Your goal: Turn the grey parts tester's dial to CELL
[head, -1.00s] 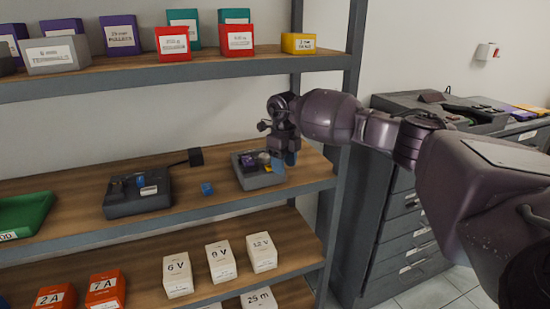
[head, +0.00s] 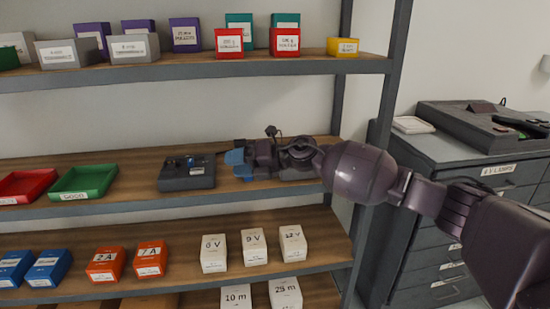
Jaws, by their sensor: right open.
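The grey parts tester (head: 187,182) sits on the middle shelf, left of my right gripper. It is a low dark grey box with small parts on its top face. Its dial and labels are too small to read, so I cannot tell the setting. My right gripper (head: 238,164) reaches in from the right, low over the shelf. Its blue fingertips point left toward the tester, and a small gap seems to separate them from its right side. The gripper is open, with nothing seen between its fingers. My left gripper is out of view.
A green tray (head: 84,182) and a red tray (head: 27,185) lie left of the tester. The upper shelf (head: 200,70) runs above with several boxes. White boxes (head: 253,247) and orange boxes (head: 150,259) stand below. A grey drawer cabinet (head: 470,160) is at right.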

